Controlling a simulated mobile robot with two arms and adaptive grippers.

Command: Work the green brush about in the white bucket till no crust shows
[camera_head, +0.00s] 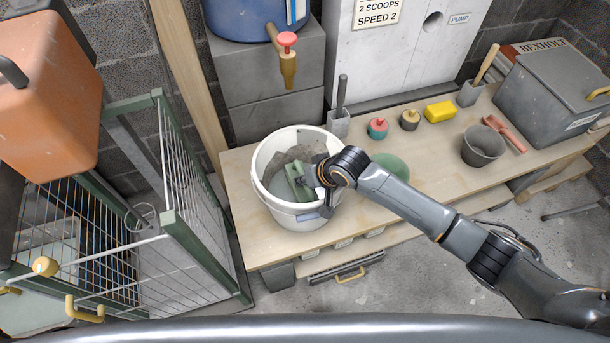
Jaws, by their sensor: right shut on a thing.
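The white bucket (295,214) stands at the left end of the wooden bench. Its inside wall shows a grey-brown crust (296,153) along the back, and there is a greyish fill lower down. The green brush (297,183) is inside the bucket, tilted, near the middle. My right gripper (314,181) reaches in over the bucket's right rim and is shut on the brush. The gripper and wrist hide part of the bucket's right side and of the brush; the bristles cannot be made out. My left gripper is not in view.
A blue barrel with a tap (288,62) overhangs behind the bucket. A wire cage (190,190) stands left.

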